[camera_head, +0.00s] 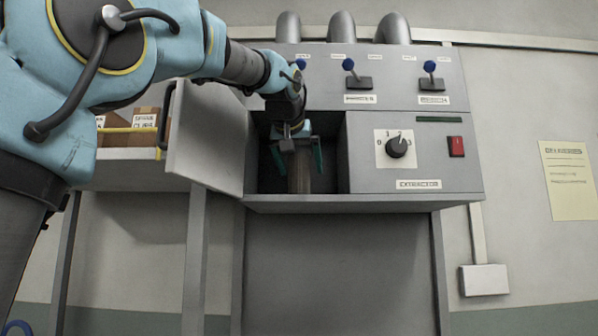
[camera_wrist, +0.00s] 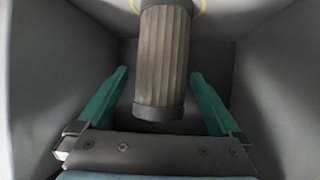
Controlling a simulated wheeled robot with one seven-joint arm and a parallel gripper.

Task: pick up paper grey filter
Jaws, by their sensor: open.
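The paper grey filter (camera_wrist: 164,58) is a pleated, grey-brown cylinder with dark end caps. In the wrist view it stands at the top middle, inside a grey compartment. My gripper (camera_wrist: 160,76) is open, with one teal finger on each side of the filter's lower part. I see gaps between both fingers and the filter. In the head view my gripper (camera_head: 297,160) reaches into the open compartment of the grey extractor machine (camera_head: 420,203). The filter's lower part (camera_head: 299,181) shows below it there, and its upper part is hidden behind my wrist.
The compartment's open door (camera_head: 206,140) stands at the left of the opening. The compartment walls (camera_wrist: 262,75) are close around my gripper. The control panel has a dial (camera_head: 398,147), a red switch (camera_head: 456,146) and blue-topped levers (camera_head: 349,65). A shelf with boxes (camera_head: 145,118) is at left.

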